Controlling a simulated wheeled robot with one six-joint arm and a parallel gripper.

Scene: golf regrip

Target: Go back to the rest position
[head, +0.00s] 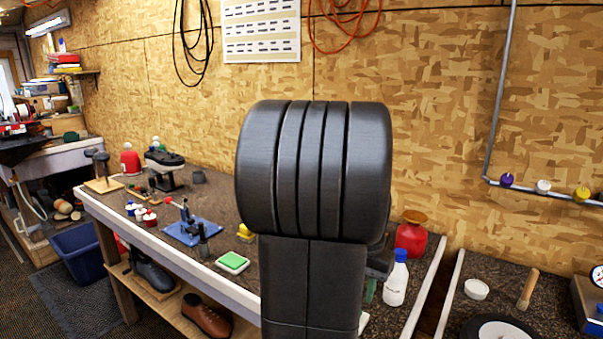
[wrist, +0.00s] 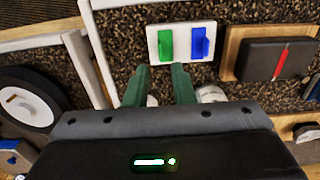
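My gripper (wrist: 163,76) shows in the wrist view as two green fingers held apart, with bare dark bench top visible between them and nothing held. A white plate (wrist: 153,52) carrying a green block (wrist: 166,44) and a blue block (wrist: 200,43) lies just beyond the fingertips; I see no contact.
A long workbench (head: 165,240) runs along the wall, holding a white bottle (head: 396,280), a red container (head: 411,238) and a green pad (head: 233,262). In the wrist view, a dark block with a red strip (wrist: 270,60) lies right and a round black-and-white disc (wrist: 28,106) left.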

